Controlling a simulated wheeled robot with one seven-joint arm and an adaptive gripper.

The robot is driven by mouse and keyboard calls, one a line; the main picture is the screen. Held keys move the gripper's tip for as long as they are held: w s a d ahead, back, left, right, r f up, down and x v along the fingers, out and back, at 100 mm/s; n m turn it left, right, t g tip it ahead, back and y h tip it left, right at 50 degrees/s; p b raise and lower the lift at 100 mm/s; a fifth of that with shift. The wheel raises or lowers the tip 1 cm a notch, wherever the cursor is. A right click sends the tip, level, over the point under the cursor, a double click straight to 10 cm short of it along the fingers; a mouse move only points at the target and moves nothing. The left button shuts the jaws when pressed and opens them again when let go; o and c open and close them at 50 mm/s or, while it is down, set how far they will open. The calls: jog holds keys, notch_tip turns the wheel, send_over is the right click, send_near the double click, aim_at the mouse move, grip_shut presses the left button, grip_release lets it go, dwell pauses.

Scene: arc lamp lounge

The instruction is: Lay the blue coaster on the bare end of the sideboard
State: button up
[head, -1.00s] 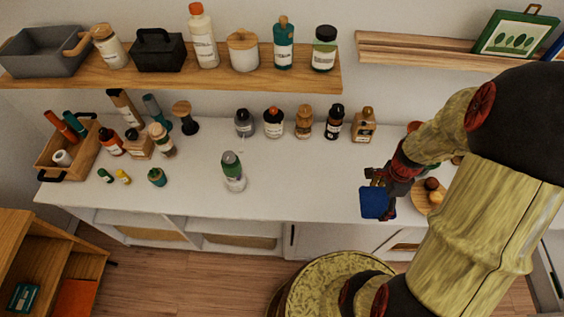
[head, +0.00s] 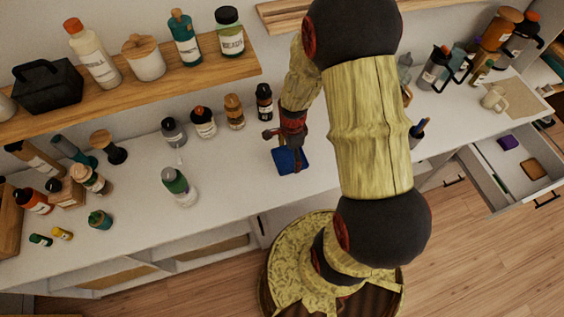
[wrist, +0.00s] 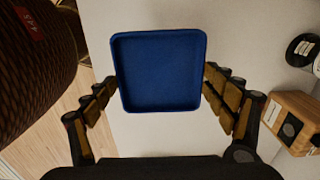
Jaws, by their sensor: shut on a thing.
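The blue coaster (wrist: 160,72) is square with a raised rim. My gripper (head: 286,150) is shut on the coaster, with its fingers on the left and right edges in the wrist view. In the head view the coaster (head: 291,161) is over the front part of the white sideboard (head: 232,181). I cannot tell how high it is above the top. My arm hides part of the sideboard to the right of the coaster.
Several bottles line the back, including a black one (head: 264,102). At the right, a beige mug (head: 494,98) stands by a tan mat (head: 524,105), above an open drawer (head: 515,165).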

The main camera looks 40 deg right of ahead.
aim_at(283, 156)
jog(key=f, duration=0.1)
jog(key=w+a+f, duration=0.1)
jog(key=w+f, duration=0.1)
jog(key=shift+w+a+f, duration=0.15)
jog(key=shift+a+f, duration=0.1)
jog(key=shift+a, duration=0.1)
jog(key=shift+w+f+b, duration=0.1)
jog(key=shift+f+b, duration=0.5)
jog(key=shift+f, duration=1)
jog(key=shift+f, duration=0.1)
jog(key=o, duration=1.1)
